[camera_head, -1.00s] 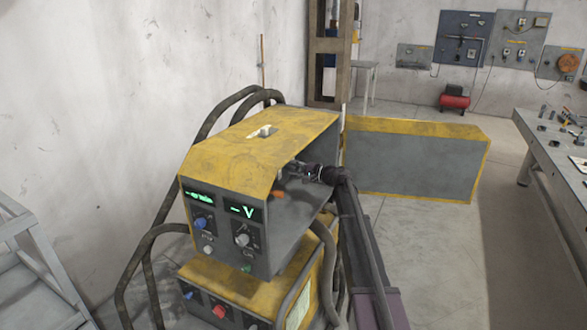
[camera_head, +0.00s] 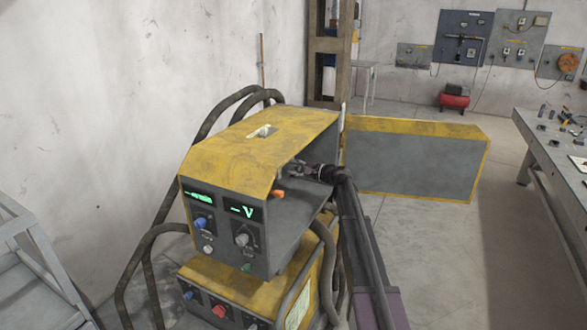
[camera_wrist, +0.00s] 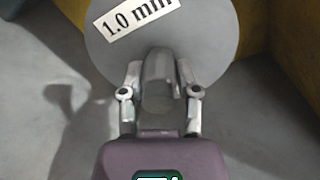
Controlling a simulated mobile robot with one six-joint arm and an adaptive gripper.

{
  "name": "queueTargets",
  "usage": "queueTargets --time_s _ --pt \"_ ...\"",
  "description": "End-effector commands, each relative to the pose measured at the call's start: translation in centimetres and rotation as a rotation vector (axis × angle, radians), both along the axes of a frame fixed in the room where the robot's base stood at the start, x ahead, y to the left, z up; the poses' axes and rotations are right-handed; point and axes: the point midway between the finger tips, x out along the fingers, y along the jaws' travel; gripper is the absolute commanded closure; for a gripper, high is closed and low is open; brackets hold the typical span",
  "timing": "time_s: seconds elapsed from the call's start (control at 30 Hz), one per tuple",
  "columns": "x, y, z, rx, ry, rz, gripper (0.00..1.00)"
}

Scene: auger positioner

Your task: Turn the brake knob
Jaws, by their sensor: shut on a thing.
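The grey brake knob (camera_wrist: 160,72) sticks out from the middle of a round grey spool face with a "1.0 mm" label (camera_wrist: 137,17) in the wrist view. My gripper (camera_wrist: 160,85) has one metal finger on each side of the knob and is shut on it. In the head view my gripper (camera_head: 299,170) reaches from the right into the open side of the yellow and grey machine (camera_head: 250,150). The knob cannot be made out in the head view.
An orange handle-like part (camera_head: 278,194) sits low in the open compartment, near my gripper. The machine's open side panel (camera_head: 415,165) stands out to the right. Thick hoses (camera_head: 150,250) loop at the left. A workbench (camera_head: 550,150) stands at the far right, with free floor between.

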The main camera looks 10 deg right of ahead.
Motion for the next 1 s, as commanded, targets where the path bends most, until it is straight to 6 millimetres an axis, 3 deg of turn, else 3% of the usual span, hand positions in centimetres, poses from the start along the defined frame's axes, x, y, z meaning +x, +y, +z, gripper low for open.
queueTargets --time_s 0.03,0.07,0.13,0.17,1.0 --pt "0.28 0.0 0.13 0.005 -0.001 -0.004 1.0" --pt "0.28 0.01 0.13 0.005 -0.001 -0.004 0.49" --pt "0.25 0.02 0.11 0.004 -0.002 -0.003 0.29" --pt "0.23 0.02 0.11 0.003 -0.001 -0.003 0.23" --pt "0.02 0.05 0.0 -0.072 -0.101 -0.001 0.23"
